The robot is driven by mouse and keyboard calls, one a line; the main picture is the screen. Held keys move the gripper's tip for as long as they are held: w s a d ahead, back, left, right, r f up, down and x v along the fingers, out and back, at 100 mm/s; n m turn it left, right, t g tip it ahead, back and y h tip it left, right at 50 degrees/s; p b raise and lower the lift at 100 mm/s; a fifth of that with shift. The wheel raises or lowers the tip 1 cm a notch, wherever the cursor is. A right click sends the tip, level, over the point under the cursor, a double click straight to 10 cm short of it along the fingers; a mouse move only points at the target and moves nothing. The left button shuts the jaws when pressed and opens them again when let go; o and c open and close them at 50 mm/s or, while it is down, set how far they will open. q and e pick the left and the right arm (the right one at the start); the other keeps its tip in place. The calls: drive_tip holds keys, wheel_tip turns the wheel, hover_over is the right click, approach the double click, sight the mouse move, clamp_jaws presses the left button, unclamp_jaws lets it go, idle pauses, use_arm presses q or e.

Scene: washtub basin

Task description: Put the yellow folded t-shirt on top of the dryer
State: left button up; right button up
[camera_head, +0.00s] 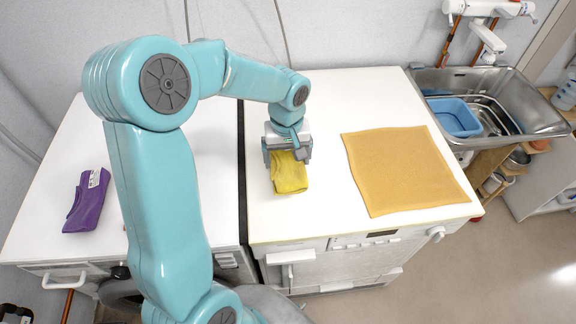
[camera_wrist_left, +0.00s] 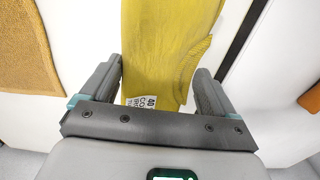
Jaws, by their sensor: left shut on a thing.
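The yellow folded t-shirt (camera_head: 289,177) is at the left part of the right-hand white machine's top (camera_head: 330,110). My left gripper (camera_head: 287,156) reaches down over its far end and is shut on it. In the left wrist view the t-shirt (camera_wrist_left: 172,45) lies between the two grey fingers (camera_wrist_left: 157,92), with a white printed label near the palm. I cannot tell whether it is raised off the surface. A second white machine (camera_head: 50,190) stands to the left, across a dark gap. Which machine is the dryer is not clear to me. My right gripper is out of view.
An orange-tan cloth mat (camera_head: 405,168) lies flat on the right machine's top. A steel sink (camera_head: 490,85) with a blue basin (camera_head: 453,117) stands at the right.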

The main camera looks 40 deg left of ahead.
sight(287, 166)
use_arm(q)
wheel_tip(287, 166, down, 4)
drive_tip(key=shift+s+r, duration=0.15)
drive_tip(key=shift+r, duration=0.05)
drive_tip(key=shift+f, duration=0.5)
